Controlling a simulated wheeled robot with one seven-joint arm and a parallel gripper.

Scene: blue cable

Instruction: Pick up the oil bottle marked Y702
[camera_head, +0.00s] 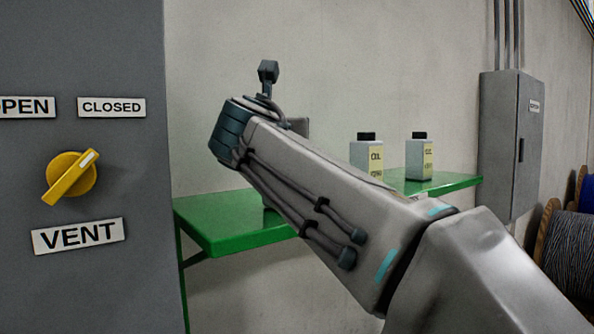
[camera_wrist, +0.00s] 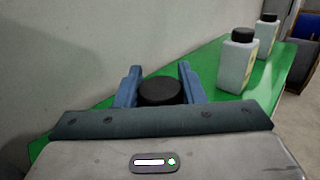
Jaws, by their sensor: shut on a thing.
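My gripper (camera_wrist: 159,84) shows in the wrist view, with its two blue fingers on either side of a round black cap (camera_wrist: 160,92). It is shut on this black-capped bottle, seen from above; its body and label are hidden. In the head view my arm hides the gripper and most of that bottle. Two other pale bottles with black caps stand upright on the green shelf. The nearer one (camera_head: 366,152) has a yellow label reading OIL, and its lower line is too small to read. The farther one (camera_head: 418,160) has a yellow label I cannot read.
The green shelf (camera_head: 215,225) runs along the pale wall. A grey cabinet with a yellow knob (camera_head: 72,177) and a VENT sign stands at the left. A grey wall box (camera_head: 511,145) and cable reels (camera_head: 568,240) are at the right.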

